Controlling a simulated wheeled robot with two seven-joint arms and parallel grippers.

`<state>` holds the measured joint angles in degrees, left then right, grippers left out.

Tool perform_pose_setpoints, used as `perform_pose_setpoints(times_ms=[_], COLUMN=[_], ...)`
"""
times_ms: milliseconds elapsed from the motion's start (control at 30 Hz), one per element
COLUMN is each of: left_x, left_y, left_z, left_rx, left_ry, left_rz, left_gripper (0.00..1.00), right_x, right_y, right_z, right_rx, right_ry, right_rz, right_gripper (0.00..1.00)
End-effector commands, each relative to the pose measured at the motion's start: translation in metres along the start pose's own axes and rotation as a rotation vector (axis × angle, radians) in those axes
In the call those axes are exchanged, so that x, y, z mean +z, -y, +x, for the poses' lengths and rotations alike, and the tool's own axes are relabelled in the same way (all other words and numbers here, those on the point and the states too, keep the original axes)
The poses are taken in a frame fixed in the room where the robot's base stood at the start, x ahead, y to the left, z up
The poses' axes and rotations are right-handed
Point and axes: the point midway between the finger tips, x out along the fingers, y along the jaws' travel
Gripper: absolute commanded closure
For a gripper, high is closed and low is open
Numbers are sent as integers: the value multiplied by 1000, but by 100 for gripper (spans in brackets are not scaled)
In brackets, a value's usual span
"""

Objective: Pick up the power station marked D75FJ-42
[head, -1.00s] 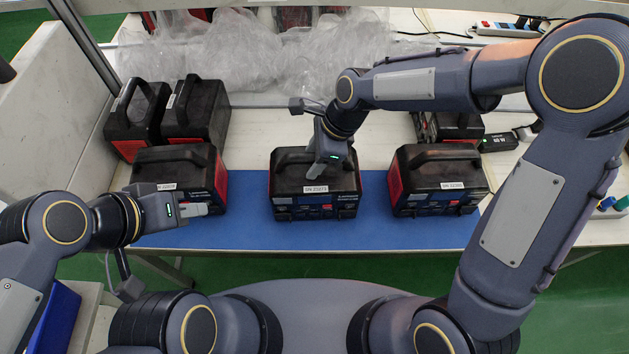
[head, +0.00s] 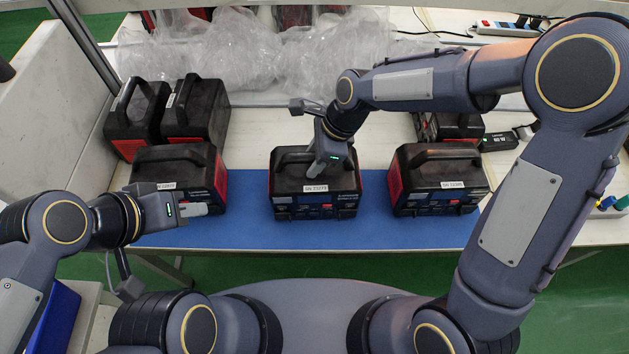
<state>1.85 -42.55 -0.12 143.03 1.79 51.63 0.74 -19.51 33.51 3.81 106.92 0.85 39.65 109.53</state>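Three black-and-red power stations stand in a front row on the blue mat (head: 300,236): a left one (head: 160,172), a middle one (head: 335,200) and a right one (head: 440,178). Each has a top handle and a small white label; I cannot make out D75FJ-42 on any. My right gripper (head: 315,168) points down at the handle of the middle power station, its fingertips against or beside the handle. Whether it is closed on it is unclear. My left gripper (head: 194,209) is in front of the left power station, partly covering it, and its finger gap does not show.
Two more power stations (head: 136,118) (head: 197,110) stand behind at the left, and another (head: 455,128) behind at the right. Clear plastic wrap (head: 235,50) lies along the back. A black charger (head: 498,141) and a power strip (head: 510,27) are at the right.

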Motion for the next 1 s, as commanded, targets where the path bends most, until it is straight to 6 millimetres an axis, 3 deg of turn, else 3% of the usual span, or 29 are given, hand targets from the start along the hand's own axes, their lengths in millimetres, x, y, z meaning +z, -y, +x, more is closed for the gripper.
perform_pose_setpoints(times_ms=[33,300,1000], left_x=[0,0,0], left_y=[0,0,0], left_z=[0,0,0], left_rx=[0,0,0], left_ry=[0,0,0], left_rz=[0,0,0], left_gripper=[74,74,74], right_x=[0,0,0], right_y=[0,0,0], right_z=[0,0,0], right_rx=[0,0,0], right_ry=[0,0,0], right_rz=[0,0,0], right_gripper=[67,100,100])
